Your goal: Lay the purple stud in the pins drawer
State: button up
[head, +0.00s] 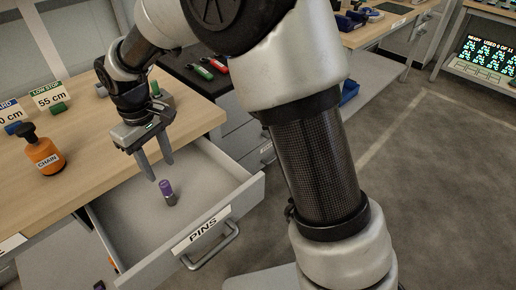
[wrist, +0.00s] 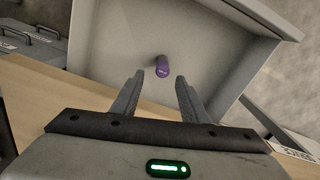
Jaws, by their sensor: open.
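The purple stud (head: 167,190) is inside the open pins drawer (head: 130,225), with its purple end up and its grey end toward the drawer front. I cannot tell for sure whether it stands or leans. My gripper (head: 160,170) is open and empty above the drawer, with its fingertips just behind and above the stud. In the wrist view the stud (wrist: 162,66) shows beyond the gap between the fingertips (wrist: 157,77), apart from both. The drawer floor (wrist: 200,40) around it is bare.
An orange bottle labelled CHAIN (head: 45,155) stands on the wooden bench (head: 75,185) left of the drawer. Green and blue pieces stand by small signs behind it. Red and green items (head: 213,66) lie on a dark surface at the back.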

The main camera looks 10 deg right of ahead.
jog(key=s+d+r+m+t, duration=0.1)
jog(key=s+d+r+m, duration=0.1)
jog(key=d+r, duration=0.45)
jog(key=s+d+r+m+t, duration=0.1)
jog(key=s+d+r+m, duration=0.15)
jog(key=d+r, duration=0.45)
jog(key=s+d+r+m+t, duration=0.1)
jog(key=s+d+m+t, duration=0.2)
jog(key=s+d, duration=1)
jog(key=shift+r+m, duration=0.35)
jog(key=shift+m, duration=0.5)
